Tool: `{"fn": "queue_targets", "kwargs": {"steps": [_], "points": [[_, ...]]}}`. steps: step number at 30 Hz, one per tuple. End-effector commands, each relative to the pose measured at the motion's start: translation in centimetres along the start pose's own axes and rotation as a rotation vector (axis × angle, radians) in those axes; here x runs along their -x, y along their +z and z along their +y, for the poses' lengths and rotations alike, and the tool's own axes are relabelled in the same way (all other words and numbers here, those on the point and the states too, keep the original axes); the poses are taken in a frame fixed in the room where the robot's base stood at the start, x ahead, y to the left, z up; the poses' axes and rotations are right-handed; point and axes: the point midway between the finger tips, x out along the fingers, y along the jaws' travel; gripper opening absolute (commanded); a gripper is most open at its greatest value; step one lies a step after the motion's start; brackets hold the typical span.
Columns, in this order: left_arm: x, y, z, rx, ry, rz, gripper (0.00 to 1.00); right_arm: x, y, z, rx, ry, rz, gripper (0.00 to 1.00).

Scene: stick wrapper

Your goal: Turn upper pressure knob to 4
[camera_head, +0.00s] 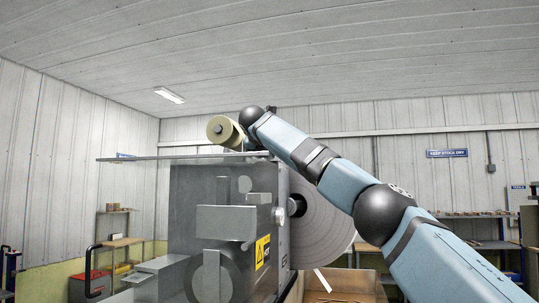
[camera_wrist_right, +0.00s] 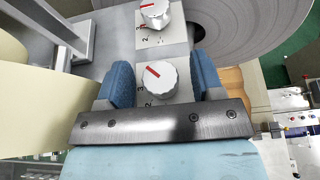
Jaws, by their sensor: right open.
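The grey machine (camera_head: 190,185) stands in the middle of the head view. My right arm reaches over to its top from the right, and my right gripper is largely hidden behind the arm there. In the right wrist view my right gripper (camera_wrist_right: 161,66) is open, with one blue finger on either side of a white ribbed pressure knob (camera_wrist_right: 160,80). Whether the fingers touch it is unclear. Its red pointer aims up and left. A second similar knob (camera_wrist_right: 155,14) lies beyond, its red pointer aiming left. Numerals 2 and 3 show on its plate. My left gripper is out of view.
A cream roll (camera_head: 222,131) sits on top of the machine and also shows close at the left of the right wrist view (camera_wrist_right: 35,95). A large grey disc (camera_head: 320,225) is on the machine's right side. Shelves stand by the walls.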

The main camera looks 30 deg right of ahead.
Motion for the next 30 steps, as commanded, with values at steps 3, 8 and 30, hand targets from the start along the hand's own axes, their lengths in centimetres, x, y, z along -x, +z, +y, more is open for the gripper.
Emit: {"fn": "queue_targets", "kwargs": {"steps": [3,8,30], "points": [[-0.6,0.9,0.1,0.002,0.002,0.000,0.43,1.7,-0.2,0.0,-0.001,0.004,-0.004,0.61],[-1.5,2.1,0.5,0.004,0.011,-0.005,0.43,5.3,-0.4,0.0,-0.001,0.004,-0.004,0.61],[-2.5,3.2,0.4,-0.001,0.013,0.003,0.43,13.3,0.0,0.0,0.000,0.001,-0.001,0.61]]}}
